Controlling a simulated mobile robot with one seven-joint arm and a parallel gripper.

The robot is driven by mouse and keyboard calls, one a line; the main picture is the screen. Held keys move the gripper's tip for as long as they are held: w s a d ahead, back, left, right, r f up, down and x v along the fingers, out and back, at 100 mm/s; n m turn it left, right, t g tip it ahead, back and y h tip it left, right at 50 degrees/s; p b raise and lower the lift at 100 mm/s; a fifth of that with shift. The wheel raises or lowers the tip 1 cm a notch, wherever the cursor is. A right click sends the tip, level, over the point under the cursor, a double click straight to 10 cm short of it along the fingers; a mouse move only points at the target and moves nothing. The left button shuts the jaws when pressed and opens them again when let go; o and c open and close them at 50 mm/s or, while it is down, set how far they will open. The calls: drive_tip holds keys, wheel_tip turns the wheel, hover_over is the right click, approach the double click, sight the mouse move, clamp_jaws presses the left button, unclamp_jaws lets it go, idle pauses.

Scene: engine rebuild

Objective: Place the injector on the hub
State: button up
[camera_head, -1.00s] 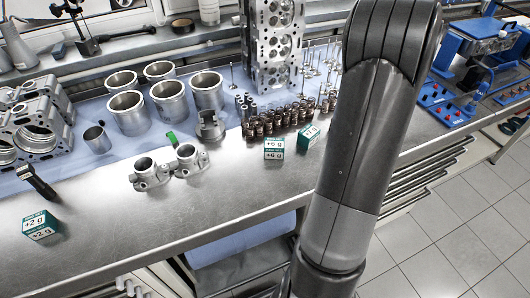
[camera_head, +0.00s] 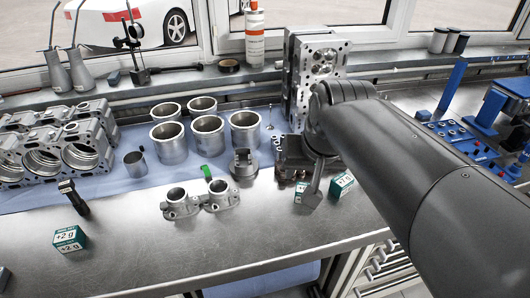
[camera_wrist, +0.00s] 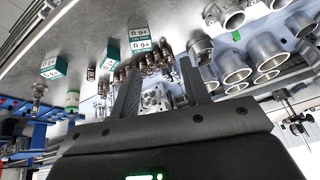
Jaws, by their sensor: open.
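My gripper (camera_wrist: 158,74) is open, its two dark fingers apart with nothing held between them. In the head view my arm crosses the right side, and the gripper end hangs over the back of the bench, in front of the cylinder head (camera_head: 312,62). A row of small brownish metal parts (camera_wrist: 128,64) stands just beyond the fingers in the wrist view. My gripper mostly hides this row in the head view. I cannot tell whether the injector is among these parts. I cannot pick out the hub for sure in either view.
Two flanged metal housings (camera_head: 181,203) stand mid-bench near a green piece (camera_head: 206,172). Several cylinder sleeves (camera_head: 168,143) and a piston (camera_head: 243,163) stand behind them. Bare metal bench lies in front. Blue fixtures (camera_head: 452,88) stand at right.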

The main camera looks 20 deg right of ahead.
drive_tip(key=s+a+f+n, duration=0.2)
drive_tip(key=s+a+f, duration=0.1)
drive_tip(key=s+a, duration=0.1)
drive_tip(key=shift+s+f+n+t, duration=0.3)
drive_tip(key=shift+s+f+n, duration=0.05)
drive_tip(key=shift+f+n, duration=0.05)
